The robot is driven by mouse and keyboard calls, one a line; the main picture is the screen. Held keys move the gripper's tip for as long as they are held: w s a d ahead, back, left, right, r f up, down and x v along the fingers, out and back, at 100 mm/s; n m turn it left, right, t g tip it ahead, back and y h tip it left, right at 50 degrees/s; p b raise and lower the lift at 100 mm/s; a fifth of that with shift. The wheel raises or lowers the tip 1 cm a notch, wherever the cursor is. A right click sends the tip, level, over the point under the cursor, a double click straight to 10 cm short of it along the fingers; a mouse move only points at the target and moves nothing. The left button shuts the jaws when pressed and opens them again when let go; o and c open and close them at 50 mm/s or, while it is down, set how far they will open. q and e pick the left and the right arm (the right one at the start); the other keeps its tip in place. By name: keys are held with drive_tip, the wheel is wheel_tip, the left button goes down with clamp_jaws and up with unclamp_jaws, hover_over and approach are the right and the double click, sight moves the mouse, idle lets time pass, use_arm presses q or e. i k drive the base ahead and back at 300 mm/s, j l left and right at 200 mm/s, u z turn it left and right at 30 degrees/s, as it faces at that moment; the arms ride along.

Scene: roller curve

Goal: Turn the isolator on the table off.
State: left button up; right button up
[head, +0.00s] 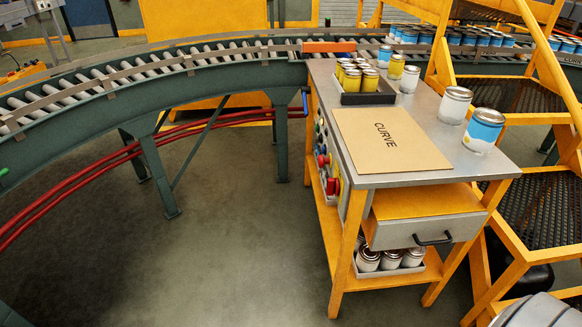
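The table (431,105) is a workbench with a grey top and yellow legs, right of centre. Its left side carries a panel with several small coloured controls, seen at a steep angle. A red and yellow piece (333,182) near the front end of that panel may be the isolator. Its position, on or off, is too small and slanted to read. Neither of my grippers is in view.
A brown board marked CURVE (390,141), a tray of yellow cans (367,98) and loose cans (484,130) are on the table. A roller conveyor (150,70) curves behind and left. Yellow stairs (530,150) stand right. The floor (235,235) left of the table is clear.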

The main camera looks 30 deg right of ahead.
sight(333, 187)
drive_tip(key=i+j+z, duration=1.05)
drive_tip(key=i+j, duration=0.05)
drive_tip(key=i, duration=0.05)
